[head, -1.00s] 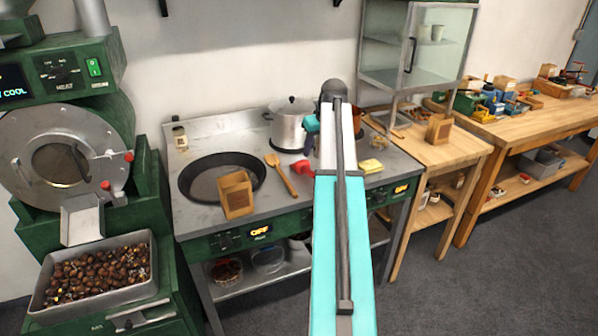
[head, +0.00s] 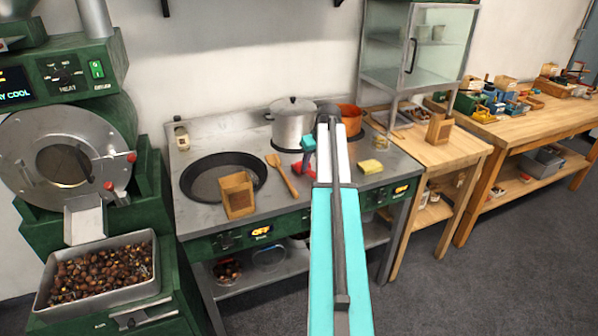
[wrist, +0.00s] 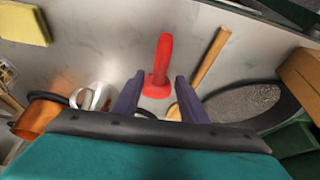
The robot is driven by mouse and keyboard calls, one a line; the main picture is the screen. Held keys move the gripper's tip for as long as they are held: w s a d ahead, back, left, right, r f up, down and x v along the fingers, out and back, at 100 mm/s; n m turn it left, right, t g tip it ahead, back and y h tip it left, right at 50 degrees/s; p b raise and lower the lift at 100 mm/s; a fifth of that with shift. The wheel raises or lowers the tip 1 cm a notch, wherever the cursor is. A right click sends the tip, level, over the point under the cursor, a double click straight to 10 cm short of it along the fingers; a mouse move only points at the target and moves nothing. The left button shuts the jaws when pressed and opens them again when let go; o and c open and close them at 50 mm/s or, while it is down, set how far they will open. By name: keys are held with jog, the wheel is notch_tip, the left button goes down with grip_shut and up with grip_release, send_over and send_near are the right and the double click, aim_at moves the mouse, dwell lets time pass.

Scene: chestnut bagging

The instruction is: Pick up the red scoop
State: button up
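The red scoop (wrist: 157,65) lies on the steel stove top. In the head view the red scoop (head: 301,170) is partly covered by my gripper and arm. My gripper (wrist: 160,76) is open, with one finger on each side of the handle and a visible gap to both. I cannot tell how high the fingertips are above the stove top.
A steel pot (head: 292,128) and an orange pot (head: 349,116) stand behind. A yellow sponge (head: 371,167) lies to the right.

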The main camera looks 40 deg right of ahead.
aim_at(310, 170)
jog(key=shift+f, duration=0.1)
dwell(0.3)
jog(key=shift+p+x, duration=1)
jog(key=shift+x, duration=1.55)
jog(key=shift+c, duration=0.4)
grip_shut()
